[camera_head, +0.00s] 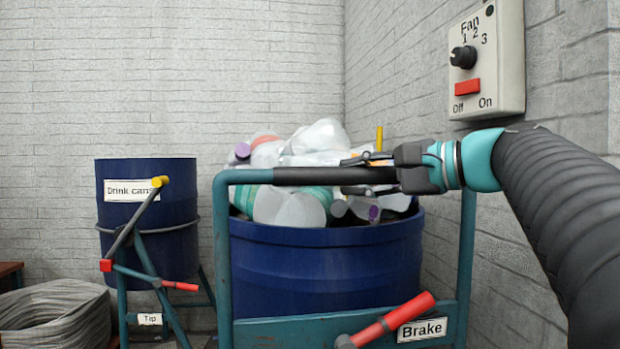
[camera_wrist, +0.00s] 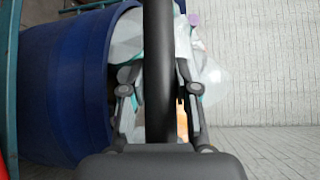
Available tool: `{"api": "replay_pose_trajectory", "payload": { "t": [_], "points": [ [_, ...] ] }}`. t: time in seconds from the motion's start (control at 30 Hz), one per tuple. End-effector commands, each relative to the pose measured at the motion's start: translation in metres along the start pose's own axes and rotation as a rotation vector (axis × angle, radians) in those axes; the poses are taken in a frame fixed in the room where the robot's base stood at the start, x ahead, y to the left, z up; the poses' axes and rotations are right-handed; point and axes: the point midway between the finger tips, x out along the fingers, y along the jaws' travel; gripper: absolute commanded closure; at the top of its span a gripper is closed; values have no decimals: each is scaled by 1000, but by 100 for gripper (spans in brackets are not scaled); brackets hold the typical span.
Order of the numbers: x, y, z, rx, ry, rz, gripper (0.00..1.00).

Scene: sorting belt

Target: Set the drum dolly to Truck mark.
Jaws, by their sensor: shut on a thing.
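The drum dolly (camera_head: 222,270) has a teal frame and carries a blue drum (camera_head: 325,275) heaped with plastic bottles (camera_head: 300,150). My gripper (camera_head: 367,165) is shut on the dark grip of the dolly's push handle (camera_head: 310,176), right of its middle. In the wrist view the black handle (camera_wrist: 160,60) runs between my two fingers, with the blue drum (camera_wrist: 65,80) behind it. A red-handled lever (camera_head: 395,318) with a "Brake" label (camera_head: 422,329) is low on the dolly. The Truck mark does not show, and the dolly's wheels and the floor under it are out of view.
A blue "Drink cans" drum (camera_head: 150,220) stands on a tipping frame at left, with a "Tip" label (camera_head: 150,319). A grey sack (camera_head: 55,315) lies at lower left. A fan control box (camera_head: 487,60) is on the right wall. Brick walls close the corner behind the dolly.

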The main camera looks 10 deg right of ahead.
Motion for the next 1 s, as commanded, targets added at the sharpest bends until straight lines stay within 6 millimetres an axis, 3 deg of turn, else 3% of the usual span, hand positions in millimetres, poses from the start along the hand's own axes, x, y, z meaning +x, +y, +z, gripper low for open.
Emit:
{"api": "replay_pose_trajectory", "payload": {
  "t": [0.37,0.4,0.5,0.83,1.0],
  "points": [
    [1,2,0,2,0,3,100],
    [1,2,0,2,0,2,65],
    [1,1,1,2,-1,2,44],
    [-1,0,1,1,0,0,44],
    [-14,0,0,1,4,0,44]
  ]
}}
